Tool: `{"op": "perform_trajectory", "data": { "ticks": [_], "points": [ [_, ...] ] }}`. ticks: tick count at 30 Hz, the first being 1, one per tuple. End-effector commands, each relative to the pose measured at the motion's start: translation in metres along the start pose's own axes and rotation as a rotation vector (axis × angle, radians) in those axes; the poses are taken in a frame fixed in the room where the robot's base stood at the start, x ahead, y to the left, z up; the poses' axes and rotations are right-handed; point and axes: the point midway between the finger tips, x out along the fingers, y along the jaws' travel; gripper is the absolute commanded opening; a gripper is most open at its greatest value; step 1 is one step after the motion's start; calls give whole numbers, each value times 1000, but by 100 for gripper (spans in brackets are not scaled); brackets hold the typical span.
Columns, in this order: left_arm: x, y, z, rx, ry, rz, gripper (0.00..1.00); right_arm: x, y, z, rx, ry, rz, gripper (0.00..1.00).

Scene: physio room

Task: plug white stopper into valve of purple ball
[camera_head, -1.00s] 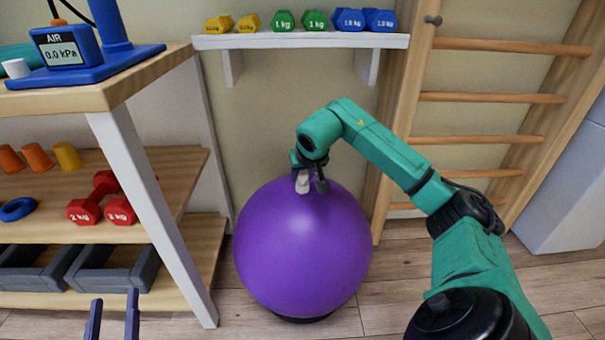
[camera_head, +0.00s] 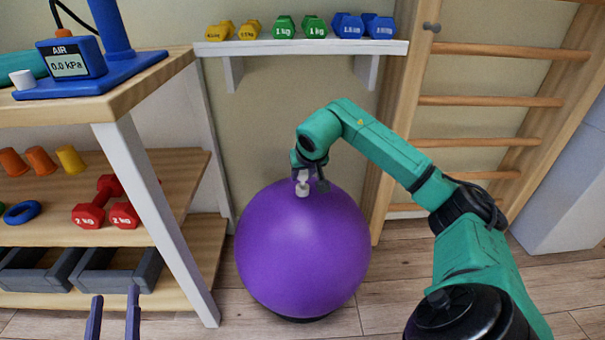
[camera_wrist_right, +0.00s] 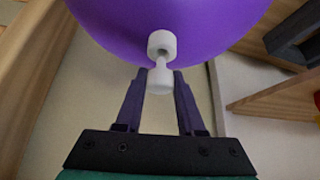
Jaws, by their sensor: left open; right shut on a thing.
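The purple ball (camera_head: 303,250) stands on the floor in the middle of the head view and fills the top of the right wrist view (camera_wrist_right: 170,18). My right gripper (camera_head: 311,184) is just above the ball's top, shut on the white stopper (camera_head: 302,189). In the right wrist view the stopper (camera_wrist_right: 161,82) has a thick end, a narrow neck and a second thick part beside the ball, between the fingertips (camera_wrist_right: 161,74). I cannot make out the valve separately or tell whether the stopper is in it. My left gripper (camera_head: 114,315) is open and empty at the lower left.
A wooden shelf unit (camera_head: 150,85) at left holds a blue air pump (camera_head: 70,60), a small white cylinder (camera_head: 23,79), cups, red dumbbells (camera_head: 105,205) and grey bins. A wall shelf (camera_head: 300,46) with dumbbells hangs behind. Wall bars (camera_head: 490,100) stand right.

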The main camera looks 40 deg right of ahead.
Motion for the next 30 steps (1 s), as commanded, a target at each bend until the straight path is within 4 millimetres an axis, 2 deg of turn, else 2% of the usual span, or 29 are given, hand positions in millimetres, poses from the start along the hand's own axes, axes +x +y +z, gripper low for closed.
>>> {"op": "perform_trajectory", "data": {
  "ticks": [30],
  "points": [
    [-1, -1, 4, 0, 0, 0, 71, 8, 0, 5, 0, 2, 0, 0]
  ]
}}
